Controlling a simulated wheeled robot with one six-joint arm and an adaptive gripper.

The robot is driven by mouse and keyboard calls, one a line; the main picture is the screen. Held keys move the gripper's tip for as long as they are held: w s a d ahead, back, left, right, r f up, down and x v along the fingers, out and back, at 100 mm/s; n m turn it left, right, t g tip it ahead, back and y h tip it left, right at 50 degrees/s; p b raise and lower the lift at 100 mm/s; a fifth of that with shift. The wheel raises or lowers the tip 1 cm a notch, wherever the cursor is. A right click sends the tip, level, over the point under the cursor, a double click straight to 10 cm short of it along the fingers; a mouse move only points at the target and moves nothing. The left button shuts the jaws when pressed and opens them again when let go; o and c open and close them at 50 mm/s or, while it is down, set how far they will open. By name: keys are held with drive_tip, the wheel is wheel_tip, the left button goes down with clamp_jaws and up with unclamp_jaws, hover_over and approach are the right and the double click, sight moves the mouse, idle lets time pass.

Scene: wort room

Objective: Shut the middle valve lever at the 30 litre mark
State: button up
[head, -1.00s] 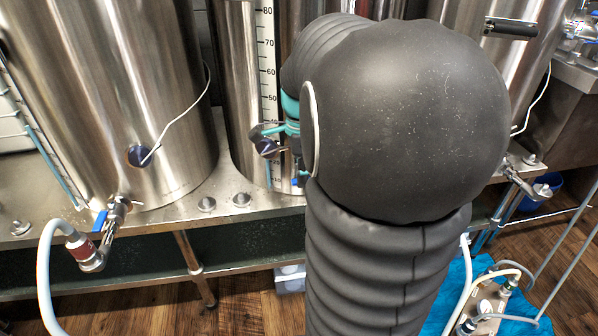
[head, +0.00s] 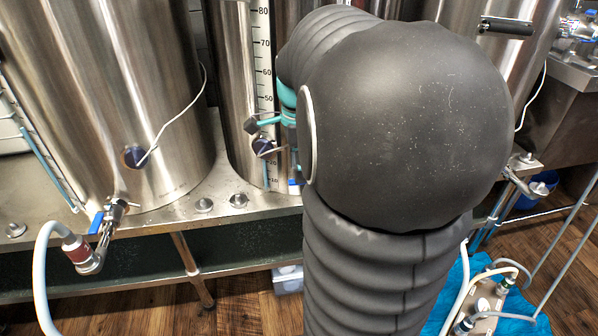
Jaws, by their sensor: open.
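The middle steel vessel (head: 229,100) carries a black-on-white litre scale (head: 263,55), with 80 down to 50 readable. Blue liquid (head: 266,174) shows low in its sight tube. A dark round fitting and my gripper cover the scale around 30 and 40, so I cannot read the exact level. A small blue piece, perhaps the middle valve lever (head: 295,186), shows low beside my arm; its angle is hidden. My gripper (head: 262,124) is open in front of this vessel, above the dark fitting. One teal finger with a dark tip shows; the rest is behind my arm.
The left vessel (head: 100,90) has a blue-handled valve (head: 98,220) and a white hose (head: 42,265). The round dark fitting (head: 263,147) is close below my gripper. Vessels stand on a steel bench (head: 160,222). A pump with hoses (head: 485,300) is on the floor at right.

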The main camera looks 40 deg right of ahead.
wheel_tip(320, 180, up, 10)
idle(0.4)
idle(0.4)
drive_tip(key=s+a+f+n+t, duration=0.1)
drive_tip(key=a+f+n+t, duration=0.15)
drive_tip(key=f+n, duration=0.65)
drive_tip(key=s+a+n+t, duration=0.1)
drive_tip(key=s+a+n, duration=0.4)
drive_tip(key=a+n, duration=0.2)
drive_tip(key=s+a+n+t, duration=0.2)
drive_tip(key=s+a+n, duration=0.3)
drive_tip(key=a+n, duration=0.2)
drive_tip(key=a, duration=0.2)
drive_tip(key=shift+s+a, duration=0.2)
drive_tip(key=shift+a, duration=0.15)
